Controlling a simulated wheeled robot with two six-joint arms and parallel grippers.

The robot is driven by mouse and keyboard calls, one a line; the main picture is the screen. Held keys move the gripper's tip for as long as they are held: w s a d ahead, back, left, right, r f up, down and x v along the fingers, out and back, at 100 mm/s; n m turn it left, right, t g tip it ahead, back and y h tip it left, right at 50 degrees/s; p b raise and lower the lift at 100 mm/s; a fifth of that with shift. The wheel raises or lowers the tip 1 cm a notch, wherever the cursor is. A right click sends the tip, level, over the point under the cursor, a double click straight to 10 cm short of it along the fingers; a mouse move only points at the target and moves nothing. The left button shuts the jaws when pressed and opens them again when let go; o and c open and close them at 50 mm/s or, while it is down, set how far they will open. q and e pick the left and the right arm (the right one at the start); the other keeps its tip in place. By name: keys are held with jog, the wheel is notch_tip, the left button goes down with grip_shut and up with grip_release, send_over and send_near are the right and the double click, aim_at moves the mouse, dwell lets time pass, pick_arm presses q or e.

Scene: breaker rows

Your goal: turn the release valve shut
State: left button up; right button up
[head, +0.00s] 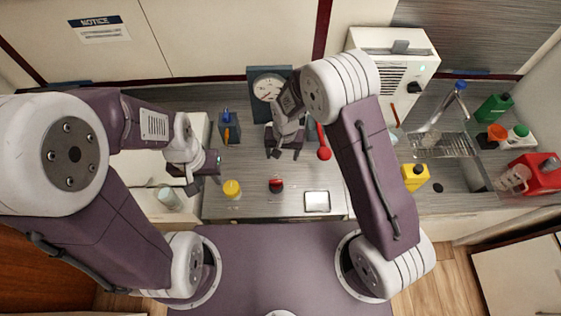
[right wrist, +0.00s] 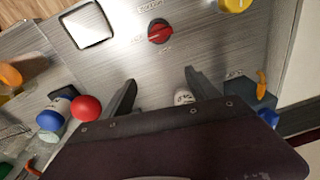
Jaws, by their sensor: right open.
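A red round knob (head: 276,185) sits on the grey metal counter, with small lettering around it too small to read. My right gripper (head: 285,153) is open above the counter, behind the knob and in front of the gauge panel (head: 268,84). Its fingers in the wrist view (right wrist: 155,90) are apart, with a white lettered piece (right wrist: 184,97) showing between them. My left gripper (head: 204,180) looks open and empty, left of the yellow knob.
A yellow knob (head: 232,189) and a square pale plate (head: 317,201) flank the red knob. A red ball on a lever (head: 324,154) stands right of my right gripper. A blue box with an orange lever (head: 229,130) is to its left. Bottles and a rack stand at right.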

jog(key=n+g+p, duration=0.1)
send_near(276, 181)
jog(key=shift+s+a+f+h, duration=0.1)
jog(key=shift+a+h, duration=0.2)
jog(key=shift+a, duration=0.2)
jog(key=f+p, duration=0.1)
jog(key=f, duration=0.4)
jog(key=f+p, duration=0.1)
jog(key=f, duration=0.1)
jog(key=shift+w+d+f+p, duration=0.2)
jog(key=shift+w+d+p, duration=0.05)
jog(key=shift+d+p, duration=0.1)
jog(key=shift+s+a+f, duration=0.1)
jog(key=shift+a+f, duration=0.1)
jog(key=shift+f, duration=0.5)
pick_arm(q)
jog(key=r, duration=0.5)
jog(key=shift+s+a+r, duration=0.25)
jog(key=shift+s, duration=0.05)
pick_arm(e)
jog(key=shift+d, duration=0.1)
jog(key=c, duration=0.5)
pick_arm(q)
jog(key=shift+w+d+f, duration=0.1)
pick_arm(e)
jog(key=c, duration=0.9)
